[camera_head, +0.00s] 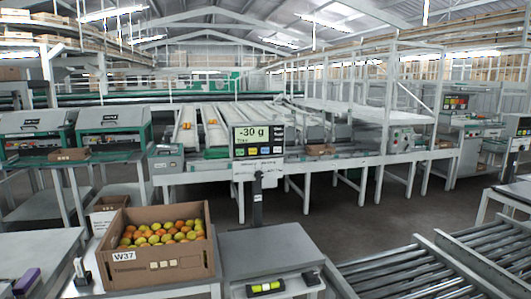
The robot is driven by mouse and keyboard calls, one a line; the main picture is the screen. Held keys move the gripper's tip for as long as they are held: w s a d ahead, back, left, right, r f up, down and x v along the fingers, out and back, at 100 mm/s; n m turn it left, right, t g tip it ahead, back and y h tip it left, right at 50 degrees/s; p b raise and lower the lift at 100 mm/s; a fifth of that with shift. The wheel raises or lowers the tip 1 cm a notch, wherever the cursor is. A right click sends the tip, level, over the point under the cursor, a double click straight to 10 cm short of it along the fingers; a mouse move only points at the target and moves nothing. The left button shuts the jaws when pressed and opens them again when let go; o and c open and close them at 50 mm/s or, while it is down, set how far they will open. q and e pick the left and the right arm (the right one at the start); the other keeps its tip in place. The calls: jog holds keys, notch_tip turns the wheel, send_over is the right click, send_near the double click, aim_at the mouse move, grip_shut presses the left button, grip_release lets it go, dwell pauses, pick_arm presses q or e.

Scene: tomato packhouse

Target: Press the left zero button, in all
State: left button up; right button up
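The scale display (258,140) stands on a dark post behind the scale and faces me. A row of small buttons (252,151) runs along the lower edge of the display. More small markings sit to the right of the screen. The labels are too small to read, so I cannot tell which button is a zero button. The scale's grey platform (268,247) below is empty. Neither of my grippers shows in this view.
A cardboard crate (172,267) marked W37, full of red, orange and yellow-green tomatoes (160,233), stands left of the platform. A yellow-green level-like piece (265,287) is at the scale's front. A roller conveyor (420,272) lies right. A dark purple object (27,281) is lower left.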

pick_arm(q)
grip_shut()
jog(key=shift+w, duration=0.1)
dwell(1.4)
